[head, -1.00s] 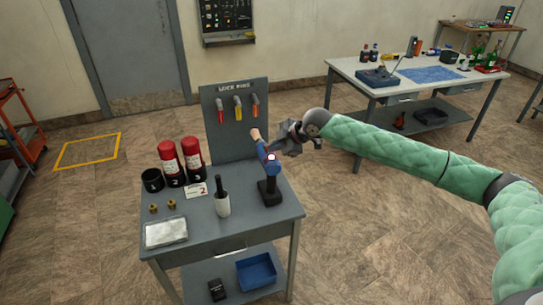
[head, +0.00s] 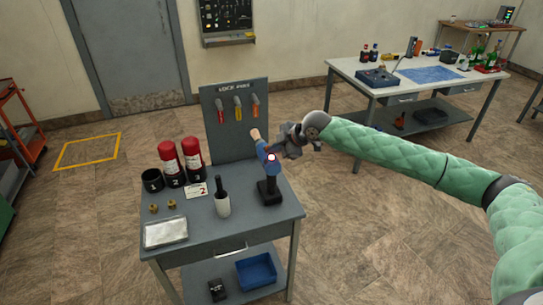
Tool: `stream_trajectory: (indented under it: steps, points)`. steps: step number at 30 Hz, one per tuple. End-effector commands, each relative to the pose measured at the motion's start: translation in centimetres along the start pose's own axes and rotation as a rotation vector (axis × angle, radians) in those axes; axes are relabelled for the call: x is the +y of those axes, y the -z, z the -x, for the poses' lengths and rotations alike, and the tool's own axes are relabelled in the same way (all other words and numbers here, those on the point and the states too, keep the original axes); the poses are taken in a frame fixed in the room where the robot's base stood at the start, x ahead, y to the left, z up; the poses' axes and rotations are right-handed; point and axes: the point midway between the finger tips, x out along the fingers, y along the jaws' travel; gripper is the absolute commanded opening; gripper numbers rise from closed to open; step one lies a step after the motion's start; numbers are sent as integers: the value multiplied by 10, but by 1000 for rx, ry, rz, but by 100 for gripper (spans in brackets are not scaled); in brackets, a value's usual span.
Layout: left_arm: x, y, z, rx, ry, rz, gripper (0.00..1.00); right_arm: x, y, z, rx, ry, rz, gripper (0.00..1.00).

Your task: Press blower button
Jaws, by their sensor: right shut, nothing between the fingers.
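The blower (head: 264,150) stands upright on the grey workbench (head: 245,222), near its right edge. It has a blue body, a tan upper end and a black base. A small glowing white-red spot, perhaps its button (head: 271,157), shows on the side facing me. My right gripper (head: 274,150) is shut and empty, with its tips right at the upper right of the blower body, close to the glowing spot. I cannot tell whether they touch. My left gripper is out of view.
A black-and-white bottle-like item (head: 222,199) stands left of the blower. Red cylinders (head: 170,164), a number card (head: 196,190) and a metal tray (head: 166,232) are farther left. A grey tool board (head: 236,125) rises behind.

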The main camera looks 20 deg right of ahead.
Motion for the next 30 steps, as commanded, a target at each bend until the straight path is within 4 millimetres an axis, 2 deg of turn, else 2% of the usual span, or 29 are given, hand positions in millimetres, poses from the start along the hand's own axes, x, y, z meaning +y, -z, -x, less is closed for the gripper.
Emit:
stream_trajectory:
  steps: [18,28,30]
  points:
    - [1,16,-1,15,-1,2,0,-2,-1,-2,0,0,0,0]
    - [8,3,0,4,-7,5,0,-3,-3,-4,0,0,0,0]
    - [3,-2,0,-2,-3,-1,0,-3,-3,-4,0,0,0,0]
